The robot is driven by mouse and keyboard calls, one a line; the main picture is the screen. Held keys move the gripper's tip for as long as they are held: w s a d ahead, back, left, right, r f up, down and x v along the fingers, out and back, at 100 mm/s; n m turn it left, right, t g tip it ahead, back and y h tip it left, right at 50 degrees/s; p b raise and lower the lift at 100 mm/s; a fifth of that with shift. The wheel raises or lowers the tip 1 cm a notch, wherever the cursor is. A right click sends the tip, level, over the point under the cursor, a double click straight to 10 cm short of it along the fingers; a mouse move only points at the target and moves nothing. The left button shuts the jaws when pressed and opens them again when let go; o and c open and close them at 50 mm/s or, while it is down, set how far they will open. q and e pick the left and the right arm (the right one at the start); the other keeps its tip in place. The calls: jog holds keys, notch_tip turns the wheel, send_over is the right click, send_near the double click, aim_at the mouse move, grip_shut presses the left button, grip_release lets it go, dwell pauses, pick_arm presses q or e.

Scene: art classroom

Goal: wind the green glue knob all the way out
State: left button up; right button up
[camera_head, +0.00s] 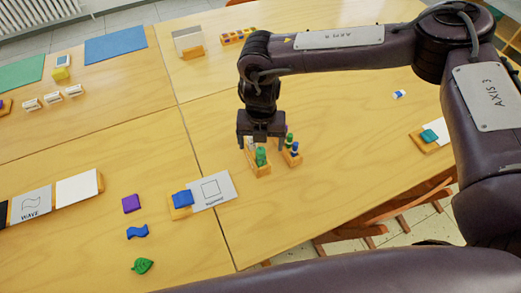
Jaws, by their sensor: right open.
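My right gripper (262,144) points down over the table, open, with one finger at each side. Just below and between its fingertips stands a green glue piece (261,157) in a small wooden holder (262,170). Whether a finger touches it I cannot tell. A second wooden holder (292,160) stands just to the right, with a green piece (289,139) and a blue and white piece (295,149) in it. The gripper hides part of the first holder's back. My left gripper is not in view.
A white card with a square (210,190) and a blue block on a wooden stand (182,199) lie to the left. A teal block (429,136) sits on a stand at the right. A green leaf piece (142,265) lies in front.

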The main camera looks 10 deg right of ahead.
jog(key=shift+f+b, duration=0.75)
jog(key=shift+f, duration=0.4)
dwell(0.5)
jog(key=c, duration=1.5)
